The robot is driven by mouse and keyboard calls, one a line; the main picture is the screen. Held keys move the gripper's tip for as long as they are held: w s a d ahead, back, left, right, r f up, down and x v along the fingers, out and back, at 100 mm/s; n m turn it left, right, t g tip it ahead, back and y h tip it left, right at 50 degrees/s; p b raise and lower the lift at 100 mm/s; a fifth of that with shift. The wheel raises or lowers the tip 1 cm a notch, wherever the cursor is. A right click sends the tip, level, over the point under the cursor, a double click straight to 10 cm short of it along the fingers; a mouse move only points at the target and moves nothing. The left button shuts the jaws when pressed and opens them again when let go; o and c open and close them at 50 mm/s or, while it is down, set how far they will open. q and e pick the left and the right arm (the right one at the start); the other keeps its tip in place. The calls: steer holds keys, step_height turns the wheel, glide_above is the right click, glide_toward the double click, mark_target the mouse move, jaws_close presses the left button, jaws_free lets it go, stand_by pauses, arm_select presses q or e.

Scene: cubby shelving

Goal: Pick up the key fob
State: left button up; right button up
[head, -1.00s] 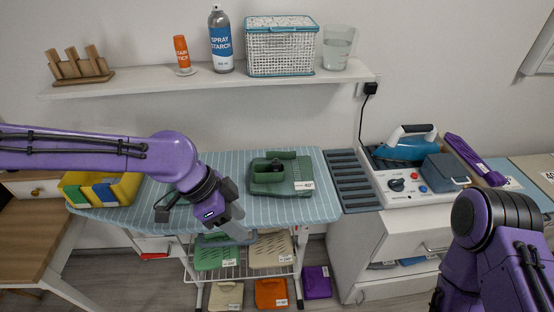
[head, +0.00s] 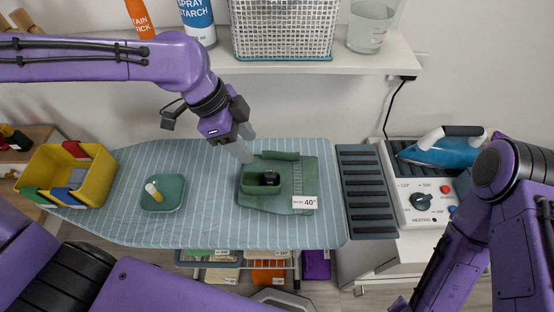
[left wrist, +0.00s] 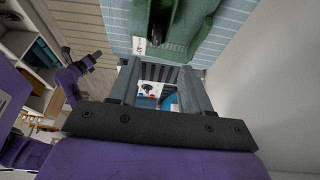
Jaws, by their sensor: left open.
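A folded green garment (head: 300,176) with a white 40° tag lies on the striped ironing board. A small dark object (head: 271,178), likely the key fob, sits in the garment's raised pocket-like part. In the left wrist view the garment (left wrist: 200,30) is at the top, with a dark item (left wrist: 157,38) in its opening. My left gripper (head: 246,142) is open and empty, just above and left of the garment's far edge. Its open fingers also show in the left wrist view (left wrist: 158,85). My right arm is at the right, its gripper out of view.
A green dish (head: 174,204) with a yellow-and-white item stands left on the ironing board (head: 220,225). A yellow bin (head: 100,180) is at its left end. A wall shelf (head: 300,62) overhangs behind. A steam iron (head: 440,150) stands at the right.

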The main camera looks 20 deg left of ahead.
mark_target(269, 174)
arm_select(q)
steer(key=x, duration=1)
steer(key=shift+s+d+f, duration=0.1)
steer(key=shift+s+d, duration=0.15)
jaws_close()
